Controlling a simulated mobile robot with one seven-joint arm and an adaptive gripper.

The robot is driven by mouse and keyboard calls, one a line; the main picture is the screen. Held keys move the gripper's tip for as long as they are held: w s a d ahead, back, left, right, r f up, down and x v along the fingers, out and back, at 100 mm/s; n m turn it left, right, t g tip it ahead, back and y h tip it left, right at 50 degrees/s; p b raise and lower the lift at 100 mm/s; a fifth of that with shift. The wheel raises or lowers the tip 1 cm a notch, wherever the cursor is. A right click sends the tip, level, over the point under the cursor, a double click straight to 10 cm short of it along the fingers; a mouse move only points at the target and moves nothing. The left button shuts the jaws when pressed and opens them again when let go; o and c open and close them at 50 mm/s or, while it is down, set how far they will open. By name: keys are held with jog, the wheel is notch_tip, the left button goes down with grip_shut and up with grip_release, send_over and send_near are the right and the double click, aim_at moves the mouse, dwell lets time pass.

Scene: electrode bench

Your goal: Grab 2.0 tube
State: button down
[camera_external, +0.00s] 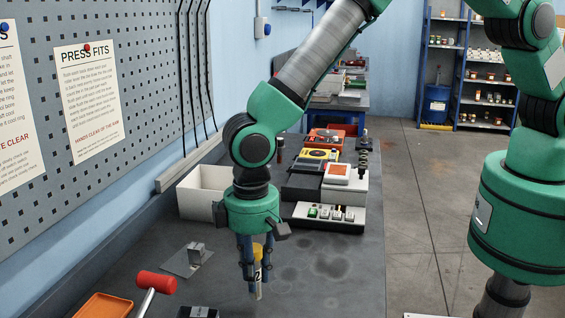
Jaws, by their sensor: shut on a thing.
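My gripper (252,262) points straight down above the dark bench (350,255), near its middle. It is shut on a slim upright tube (257,264) with a yellow top and a pale band with a dark mark. The mark looks like part of a number, but I cannot read it fully. The fingers hide part of the tube. The tube's lower end is close to the bench top; I cannot tell whether it touches.
A white box (200,192) stands behind my gripper at left. Instruments, including a yellow meter (318,156), stand behind it. A metal bracket (194,256), red-headed hammer (156,283) and orange tray (103,306) lie at front left. The bench right of my gripper is clear.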

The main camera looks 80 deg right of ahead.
jog(key=s+d, duration=0.4)
jog(key=s, duration=0.3)
jog(key=s+d+r, duration=0.1)
jog(key=s+d, duration=0.2)
jog(key=s, duration=0.4)
jog(key=shift+d+r+b, duration=0.25)
jog(key=shift+d+b, duration=0.15)
jog(key=shift+b, duration=0.05)
